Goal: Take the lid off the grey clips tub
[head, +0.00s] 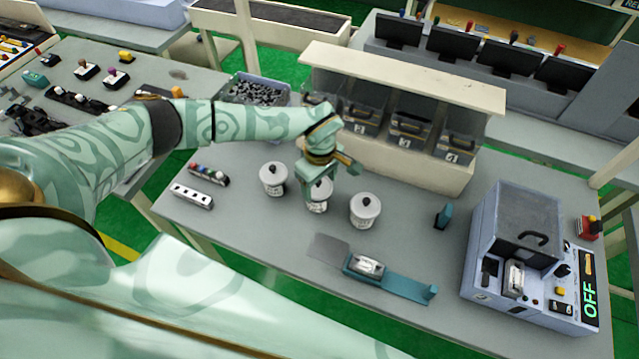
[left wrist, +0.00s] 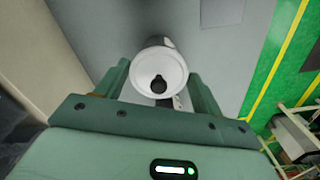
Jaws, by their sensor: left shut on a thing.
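Three pale tubs with round lids and dark knobs stand in a row on the bench: a left tub (head: 273,179), a middle tub (head: 318,207) and a right tub (head: 364,211). Their labels are too small to read, so I cannot tell which is the grey clips tub. My left gripper (head: 318,190) is over the middle tub and hides most of its top. In the left wrist view, the white lid (left wrist: 150,63) with its black knob sits between the fingers, which are shut on it. I cannot tell whether the lid is raised. My right gripper is not in view.
Behind the tubs stands a shelf (head: 400,72) with several lidded bins. A teal fixture (head: 405,287) lies in front, and a grey-blue machine (head: 490,218) reading OFF stands right. Small switch blocks (head: 192,196) lie left. Bare bench surrounds the right tub.

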